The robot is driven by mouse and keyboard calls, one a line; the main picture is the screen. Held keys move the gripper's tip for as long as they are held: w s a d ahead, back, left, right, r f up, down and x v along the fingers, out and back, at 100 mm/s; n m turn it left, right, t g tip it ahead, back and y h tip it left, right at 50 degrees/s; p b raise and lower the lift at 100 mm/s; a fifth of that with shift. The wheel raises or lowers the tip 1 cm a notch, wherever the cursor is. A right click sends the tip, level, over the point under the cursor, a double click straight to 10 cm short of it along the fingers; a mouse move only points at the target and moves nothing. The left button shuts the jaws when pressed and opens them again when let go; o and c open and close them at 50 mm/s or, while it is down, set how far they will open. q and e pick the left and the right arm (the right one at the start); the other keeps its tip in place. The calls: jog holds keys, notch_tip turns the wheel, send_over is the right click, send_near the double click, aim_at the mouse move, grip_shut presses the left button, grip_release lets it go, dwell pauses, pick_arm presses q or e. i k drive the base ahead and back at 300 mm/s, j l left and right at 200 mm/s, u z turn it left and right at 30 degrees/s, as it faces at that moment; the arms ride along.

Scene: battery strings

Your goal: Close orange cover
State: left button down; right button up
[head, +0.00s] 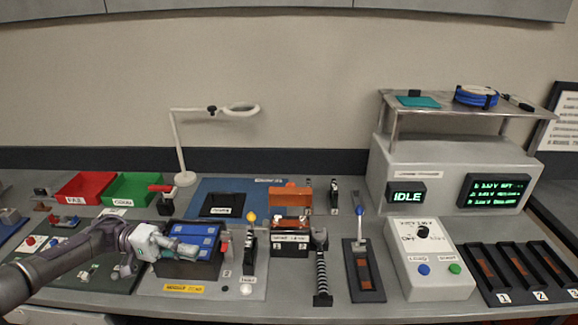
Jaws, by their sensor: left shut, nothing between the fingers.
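The orange cover (290,194) stands raised at the back of a small black box (290,243) with a white label, near the middle of the bench. The inside of the box shows orange-brown and metallic parts below the cover. My left gripper (190,248) is shut and empty. It reaches in from the left and shows in front of the blue-topped black battery block (203,264), to the left of the orange cover and apart from it. Whether the gripper touches the block cannot be told. My right gripper is not in view.
A yellow-tipped lever (250,218) stands between the block and the black box. A lamp (182,150) is behind. Red (62,196) and green (110,199) bins sit at left.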

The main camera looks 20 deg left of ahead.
aim_at(289, 196)
jog(key=i, duration=1.15)
